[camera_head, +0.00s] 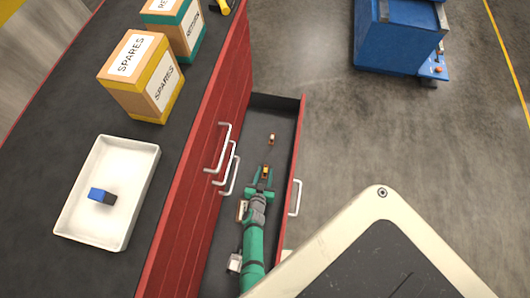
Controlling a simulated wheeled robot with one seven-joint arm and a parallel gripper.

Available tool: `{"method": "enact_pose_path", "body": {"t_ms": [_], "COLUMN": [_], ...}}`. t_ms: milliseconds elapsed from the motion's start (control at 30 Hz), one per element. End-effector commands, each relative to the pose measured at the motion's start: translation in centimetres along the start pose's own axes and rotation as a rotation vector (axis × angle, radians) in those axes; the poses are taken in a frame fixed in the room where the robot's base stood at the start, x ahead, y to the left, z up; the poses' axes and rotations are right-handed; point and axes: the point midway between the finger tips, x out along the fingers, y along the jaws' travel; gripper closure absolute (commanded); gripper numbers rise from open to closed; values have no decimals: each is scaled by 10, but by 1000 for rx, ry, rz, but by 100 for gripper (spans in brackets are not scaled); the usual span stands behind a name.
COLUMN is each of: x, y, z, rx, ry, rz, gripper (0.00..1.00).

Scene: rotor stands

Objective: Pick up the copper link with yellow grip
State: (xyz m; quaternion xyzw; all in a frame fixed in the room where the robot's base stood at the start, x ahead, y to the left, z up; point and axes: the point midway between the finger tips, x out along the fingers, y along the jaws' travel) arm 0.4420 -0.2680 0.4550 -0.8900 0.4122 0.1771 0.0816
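The copper link with yellow grip (265,170) is in the open drawer. Its small yellow part shows between the fingers of my gripper, and its copper part is hard to make out. My gripper (264,174), at the end of my green arm, reaches down into the drawer with one finger on each side of the yellow part. At this size I cannot tell whether the fingers touch it. A small copper-coloured piece with a pale part (271,138) lies farther back in the drawer, apart from my gripper.
The drawer (285,115) has a red front with a handle and stands out from the red cabinet. Pale pieces (235,262) show left of my arm. On the dark bench top, a white tray (135,155) holds a blue block (100,195). Boxes (140,75) stand behind.

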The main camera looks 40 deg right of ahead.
Motion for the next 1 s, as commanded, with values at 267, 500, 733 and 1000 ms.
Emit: {"method": "enact_pose_path", "body": {"t_ms": [267, 500, 733, 1000], "x": [0, -1, -2, -9], "y": [-2, -3, -3, -4], "z": [1, 1, -1, -18], "rx": [-1, -2, -1, 1], "ry": [0, 0, 0, 0], "rz": [-4, -6, -5, -5], "gripper": [78, 100, 100, 100]}}
